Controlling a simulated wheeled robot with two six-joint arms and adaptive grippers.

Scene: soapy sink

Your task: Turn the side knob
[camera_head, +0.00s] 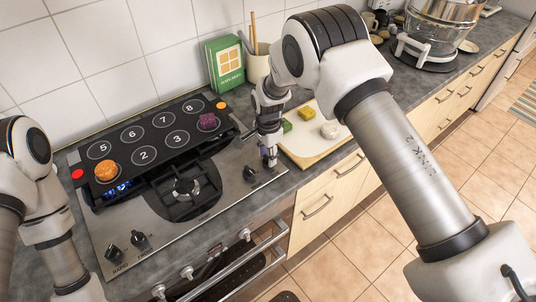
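The steel cooktop (228,196) has a small black knob (250,173) near its right edge. Two more black knobs, one at the far left (113,253) and one beside it (139,239), stand near its front left corner with labels beside them. My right gripper (270,161) points down just right of the right-edge knob. Its fingertips look small and close together, and I cannot tell whether they are open or touch the knob. My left arm shows at the left edge, but its gripper is out of view.
A black numbered panel (163,143) behind the burner (186,188) holds an orange piece (106,171) and a purple piece (208,121). Round knobs (187,272) and a handle (237,268) line the oven front. A board (297,146) with several small items lies right of my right gripper.

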